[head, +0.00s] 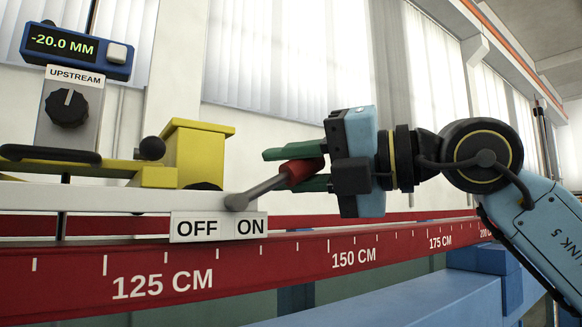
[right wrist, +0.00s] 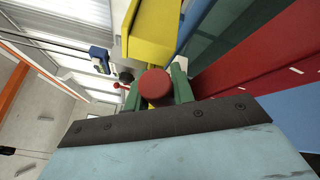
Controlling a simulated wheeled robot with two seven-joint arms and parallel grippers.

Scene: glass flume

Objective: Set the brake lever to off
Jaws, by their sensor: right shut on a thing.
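The brake lever (head: 262,189) is a grey rod with a red grip. It pivots just above the OFF/ON label plate (head: 217,227) and leans to the right, toward the ON side. My right gripper (head: 295,168) comes in from the right, its green fingers closed around the red grip. In the right wrist view the round red grip end (right wrist: 155,85) sits between the two green fingers. My left gripper is not in view.
A yellow block (head: 198,152) stands on the carriage left of the lever. A blue display (head: 77,49) reads -20.0 MM above a black UPSTREAM knob (head: 67,108). A red scale rail (head: 250,275) runs below. A blue bench (head: 420,303) lies at lower right.

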